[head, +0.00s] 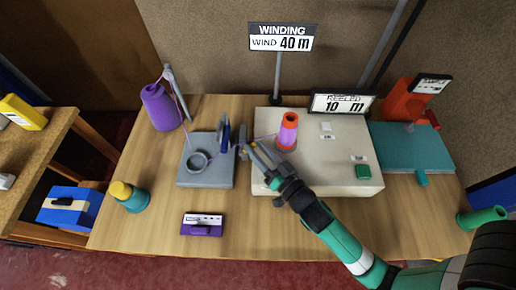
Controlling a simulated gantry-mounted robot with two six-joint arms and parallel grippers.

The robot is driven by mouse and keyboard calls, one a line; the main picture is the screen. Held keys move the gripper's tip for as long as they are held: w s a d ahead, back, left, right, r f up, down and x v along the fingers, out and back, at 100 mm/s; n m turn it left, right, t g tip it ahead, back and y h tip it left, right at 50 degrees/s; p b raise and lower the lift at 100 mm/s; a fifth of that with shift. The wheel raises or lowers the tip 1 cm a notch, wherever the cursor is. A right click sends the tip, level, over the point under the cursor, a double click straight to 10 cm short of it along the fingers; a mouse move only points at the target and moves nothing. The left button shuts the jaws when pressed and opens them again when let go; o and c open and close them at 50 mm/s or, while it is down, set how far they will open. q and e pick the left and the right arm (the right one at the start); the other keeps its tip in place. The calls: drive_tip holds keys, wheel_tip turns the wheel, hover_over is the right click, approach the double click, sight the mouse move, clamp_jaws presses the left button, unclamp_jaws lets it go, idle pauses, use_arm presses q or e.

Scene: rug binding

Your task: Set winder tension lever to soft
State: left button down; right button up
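The winder is a cream box (325,188) in the middle of the table, with an orange and purple cone (288,131) on it. A grey block (207,173) with a ring and upright blue plates (224,133) stands left of it. A small grey lever-like part (243,152) shows between them; I cannot read any soft marking. My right gripper (252,149) reaches in from the lower right. Its two fingers are a little apart, at the winder's left edge beside that small part. Whether they touch it cannot be told. My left gripper is not in view.
A sign (283,37) reads "WIND 40 m"; a display (342,102) reads "REELED 10 m". A purple cone (160,107) feeds thread from the back left. A yellow-topped teal pot (130,196) and a purple labelled box (202,224) stand in front. A teal-based device (412,146) is at right.

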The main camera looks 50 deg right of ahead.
clamp_jaws()
drive_tip(key=shift+r, duration=0.15)
drive_tip(key=n+g+p, duration=0.1)
drive_tip(key=p, duration=0.2)
drive_tip(key=w+a+r+n+g+p, duration=0.1)
drive_tip(key=p, duration=0.2)
drive_tip(key=w+n+g+p, duration=0.1)
drive_tip(key=p, duration=0.3)
drive_tip(key=shift+w+a+r+n+g, duration=0.15)
drive_tip(key=shift+a+n+g, duration=0.1)
drive_tip(key=shift+n+g, duration=0.15)
drive_tip(key=shift+o, duration=0.2)
unclamp_jaws()
